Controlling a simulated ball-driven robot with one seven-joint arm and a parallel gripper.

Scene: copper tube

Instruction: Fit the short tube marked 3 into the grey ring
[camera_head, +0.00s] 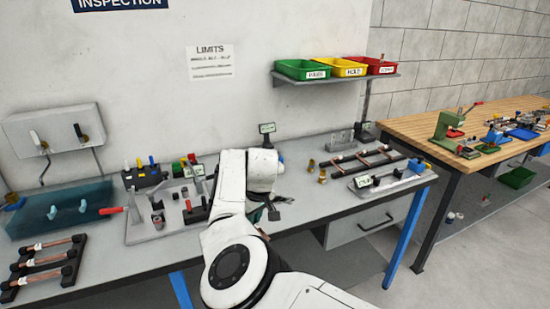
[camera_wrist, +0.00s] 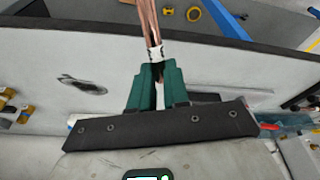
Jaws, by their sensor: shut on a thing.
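In the wrist view my gripper (camera_wrist: 158,74) has its green fingers closed on a copper tube (camera_wrist: 149,22) with a white band just above the fingertips. The tube points up and out of the top of the picture. Its number cannot be read, so I cannot tell whether it is tube 3. In the head view my own arm covers most of the gripper and the tube is not seen. I cannot make out the grey ring for certain in either view.
On the grey bench, a plate with black clamps (camera_head: 165,215) stands left of my arm. A rack of banded copper tubes (camera_head: 42,266) lies at the front left, another (camera_head: 362,157) at the back right. A blue translucent box (camera_head: 60,210) is far left. Brass fittings (camera_head: 322,177) stand right.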

